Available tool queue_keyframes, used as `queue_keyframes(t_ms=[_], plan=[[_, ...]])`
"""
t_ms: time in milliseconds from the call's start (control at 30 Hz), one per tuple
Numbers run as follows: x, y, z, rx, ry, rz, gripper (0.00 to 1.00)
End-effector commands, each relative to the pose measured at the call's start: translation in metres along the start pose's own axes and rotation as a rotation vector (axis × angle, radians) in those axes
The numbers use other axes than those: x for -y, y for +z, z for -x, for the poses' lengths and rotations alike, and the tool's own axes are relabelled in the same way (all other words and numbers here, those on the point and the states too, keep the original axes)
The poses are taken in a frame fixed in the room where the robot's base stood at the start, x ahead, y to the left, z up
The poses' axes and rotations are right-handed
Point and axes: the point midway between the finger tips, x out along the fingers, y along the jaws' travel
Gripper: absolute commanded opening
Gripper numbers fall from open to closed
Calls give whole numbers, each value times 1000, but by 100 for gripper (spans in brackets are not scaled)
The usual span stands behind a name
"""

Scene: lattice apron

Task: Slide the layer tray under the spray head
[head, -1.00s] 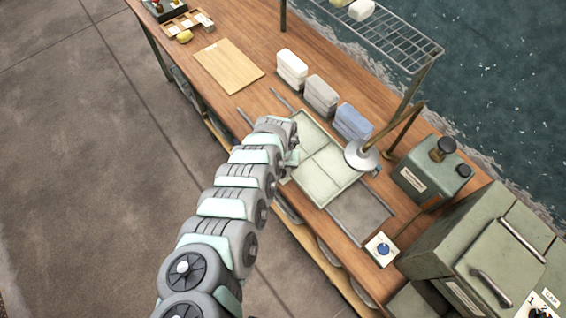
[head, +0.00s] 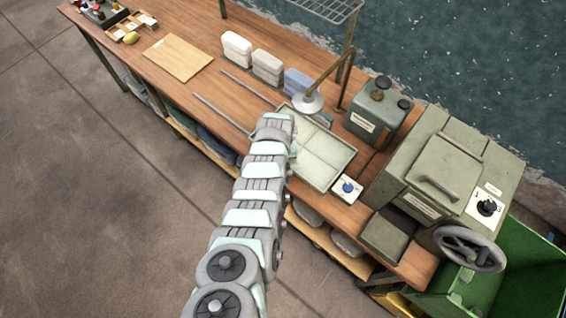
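The layer tray (head: 331,161) is pale green, shallow and divided into panels. It lies flat on the bench at the right ends of two metal rails (head: 222,114). The round grey spray head (head: 308,103) hangs from a bent brass pipe (head: 330,68). In the picture it overlaps the tray's back left edge; the exact spot below it is hard to judge. The end of my arm with my gripper (head: 292,145) is at the tray's left front side. My own wrist hides the fingers, so their grip and any contact with the tray do not show.
White (head: 236,49), grey (head: 267,67) and blue (head: 298,83) stacks stand behind the rails. A white box with a blue button (head: 347,188) sits close to the tray's front right edge. A green canister (head: 376,112) and a large green machine (head: 440,165) stand to the right.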

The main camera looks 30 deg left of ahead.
Motion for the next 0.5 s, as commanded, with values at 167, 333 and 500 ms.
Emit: queue_keyframes(t_ms=[167,333,500], plan=[[0,1,-1,2,3,7,0],[-1,2,-1,2,3,7,0],[-1,2,-1,3,4,6,34]])
